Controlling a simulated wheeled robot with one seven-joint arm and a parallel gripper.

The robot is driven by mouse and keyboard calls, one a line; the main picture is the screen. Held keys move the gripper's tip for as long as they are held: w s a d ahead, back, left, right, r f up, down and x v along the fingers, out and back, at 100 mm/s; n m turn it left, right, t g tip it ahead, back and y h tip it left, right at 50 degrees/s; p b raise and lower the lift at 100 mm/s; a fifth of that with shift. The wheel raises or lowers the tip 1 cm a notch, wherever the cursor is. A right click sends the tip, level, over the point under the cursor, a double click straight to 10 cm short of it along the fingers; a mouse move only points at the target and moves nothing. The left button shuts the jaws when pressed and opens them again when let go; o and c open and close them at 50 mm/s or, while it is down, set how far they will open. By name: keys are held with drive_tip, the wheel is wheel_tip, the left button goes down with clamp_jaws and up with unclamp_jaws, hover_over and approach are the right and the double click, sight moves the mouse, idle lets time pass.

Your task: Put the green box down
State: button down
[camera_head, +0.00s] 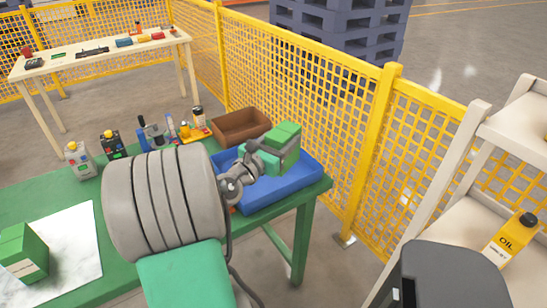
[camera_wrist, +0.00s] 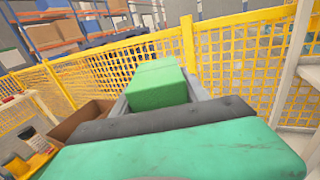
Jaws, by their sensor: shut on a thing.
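The green box (camera_head: 285,138) has a pale band and is at the blue tray (camera_head: 312,168), inside its outline in the head view. My gripper (camera_head: 272,156) is shut on the box. In the wrist view the box (camera_wrist: 157,86) sits between the grey fingers, beyond the dark bar and green body of my gripper. The box's underside is hidden, so I cannot tell whether it touches the tray floor. A second green box (camera_head: 22,252) with a pale band stands on a white marbled sheet (camera_head: 72,238) at the left of the green table.
A brown open bin (camera_head: 240,124) stands right behind the blue tray. Bottles and small tools (camera_head: 170,130) stand along the table's back edge. A yellow mesh fence (camera_head: 320,110) runs behind the table. A shelf with an oil can (camera_head: 510,240) is at the right.

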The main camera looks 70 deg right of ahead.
drive_tip(key=shift+w+d+f+b, duration=0.2)
drive_tip(key=shift+d+f+b, duration=0.15)
drive_tip(key=shift+d+f, duration=1.3)
drive_tip(key=shift+w+d+f+b, duration=0.3)
drive_tip(key=shift+d+f, duration=1.05)
drive_tip(key=shift+f, duration=0.55)
drive_tip(key=shift+w+d+f+b, duration=0.15)
drive_tip(key=shift+d+f+b, duration=0.25)
drive_tip(key=shift+d+f, duration=1.25)
drive_tip(key=shift+a+f, duration=0.1)
drive_tip(key=shift+a, duration=0.05)
drive_tip(key=shift+f, duration=0.2)
drive_tip(key=c, duration=0.6)
unclamp_jaws()
drive_tip(key=shift+r, duration=0.15)
drive_tip(key=v, duration=1.2)
